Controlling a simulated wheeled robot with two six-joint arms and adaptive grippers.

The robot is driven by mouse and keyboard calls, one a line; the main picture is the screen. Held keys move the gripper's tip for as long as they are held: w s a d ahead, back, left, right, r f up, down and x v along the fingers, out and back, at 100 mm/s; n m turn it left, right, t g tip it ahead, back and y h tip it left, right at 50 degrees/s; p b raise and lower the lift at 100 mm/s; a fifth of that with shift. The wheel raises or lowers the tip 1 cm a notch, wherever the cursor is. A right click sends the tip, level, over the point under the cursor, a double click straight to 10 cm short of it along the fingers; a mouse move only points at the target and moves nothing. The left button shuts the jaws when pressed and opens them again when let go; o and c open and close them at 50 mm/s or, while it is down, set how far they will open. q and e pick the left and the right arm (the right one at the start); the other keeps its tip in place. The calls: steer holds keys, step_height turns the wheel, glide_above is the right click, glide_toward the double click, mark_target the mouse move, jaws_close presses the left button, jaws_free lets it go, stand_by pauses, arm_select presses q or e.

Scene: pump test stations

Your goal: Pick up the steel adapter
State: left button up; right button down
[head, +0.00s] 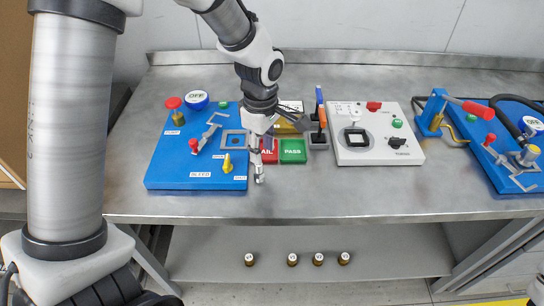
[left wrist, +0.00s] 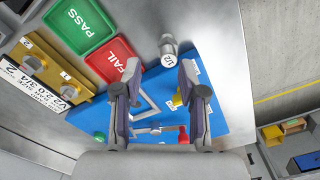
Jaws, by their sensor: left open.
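The steel adapter (left wrist: 168,50) is a short silver cylinder with a white numbered label on its end. In the left wrist view it lies just beyond the fingertips, beside the red FAIL tray and the blue board's edge.
The blue board (head: 195,182) with clamp and knobs is left of my gripper. The red FAIL tray (head: 269,157), green PASS tray (head: 292,151) and white test box (head: 382,155) are right. Several brass pieces (head: 292,260) stand on the lower shelf. The table's front strip is clear.

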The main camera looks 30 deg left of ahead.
mark_target(260, 171)
arm_select(q)
steer(key=f, duration=0.1)
steer(key=s+f, duration=0.1)
steer(key=f, duration=0.2)
steer(key=shift+s+f, duration=0.35)
steer(key=shift+f, duration=0.05)
steer(key=shift+w+a+f, duration=0.1)
steer(key=shift+w+f, duration=0.1)
steer(key=shift+f, duration=0.45)
steer(key=shift+w+f, duration=0.2)
steer(key=shift+f, duration=0.4)
steer(key=shift+s+r, duration=0.1)
arm_select(e)
steer(key=shift+s+r, duration=0.25)
steer(key=shift+r, duration=0.05)
arm_select(q)
jaws_close()
steer(key=shift+r, duration=0.1)
arm_select(e)
steer(key=shift+r, duration=0.1)
